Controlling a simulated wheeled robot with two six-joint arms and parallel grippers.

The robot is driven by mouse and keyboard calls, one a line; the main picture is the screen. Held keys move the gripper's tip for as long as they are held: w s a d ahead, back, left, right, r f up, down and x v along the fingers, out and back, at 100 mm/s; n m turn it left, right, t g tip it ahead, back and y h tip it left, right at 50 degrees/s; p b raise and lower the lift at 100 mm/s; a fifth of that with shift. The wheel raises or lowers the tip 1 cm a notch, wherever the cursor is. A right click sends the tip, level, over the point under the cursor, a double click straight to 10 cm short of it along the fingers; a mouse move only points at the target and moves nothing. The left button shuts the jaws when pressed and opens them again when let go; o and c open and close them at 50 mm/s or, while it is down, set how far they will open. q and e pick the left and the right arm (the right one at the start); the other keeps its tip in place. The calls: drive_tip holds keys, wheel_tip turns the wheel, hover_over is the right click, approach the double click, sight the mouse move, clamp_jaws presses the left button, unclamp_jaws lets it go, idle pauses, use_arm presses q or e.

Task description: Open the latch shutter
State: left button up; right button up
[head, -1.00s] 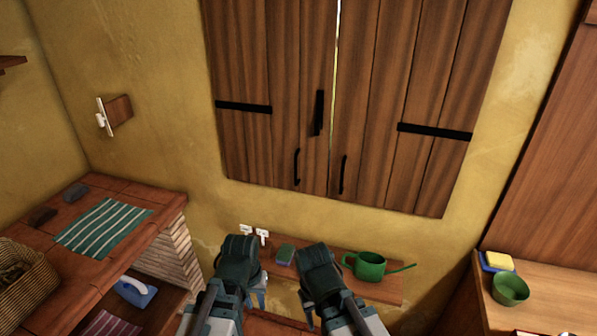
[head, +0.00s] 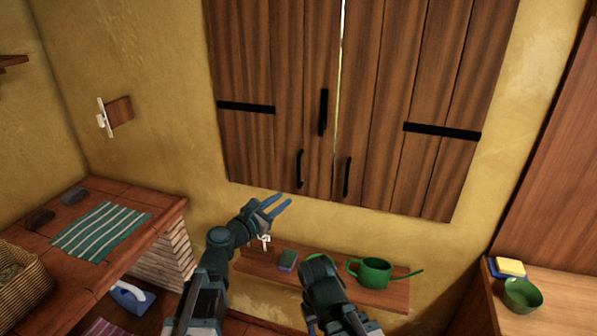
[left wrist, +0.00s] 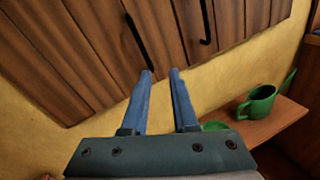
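The wooden shutter (head: 390,95) has two leaves, which stand closed with a thin bright gap between them. A black vertical latch bar (head: 323,112) is on the left leaf beside the gap. Below it are a left black handle (head: 300,168) and a right black handle (head: 347,176). My left gripper (head: 285,200) is open and empty, just below the left leaf's bottom edge, pointing up and right. In the left wrist view its fingers (left wrist: 161,72) are apart below a black handle (left wrist: 138,40). My right gripper (head: 308,318) is low, pointing down, its fingers mostly hidden.
A brick counter (head: 150,212) with a striped cloth (head: 100,230) is at left. A wooden counter (head: 560,305) with a green bowl (head: 522,294) is at right.

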sight(298, 171)
use_arm(q)
drive_tip(key=w+d+n, duration=0.1)
drive_tip(key=w, duration=0.3)
drive_tip(key=w+d+r+n+t, duration=0.1)
drive_tip(key=w+d, duration=0.1)
drive_tip(key=w, duration=0.3)
drive_tip(key=w+d+n, duration=0.2)
drive_tip(key=w, duration=0.2)
drive_tip(key=shift+w+d+r+t+y, duration=0.1)
drive_tip(key=shift+w+r+t+y, duration=0.15)
drive_tip(key=shift+r+t+y, duration=0.15)
drive_tip(key=shift+c, duration=0.2)
clamp_jaws()
idle(1.0)
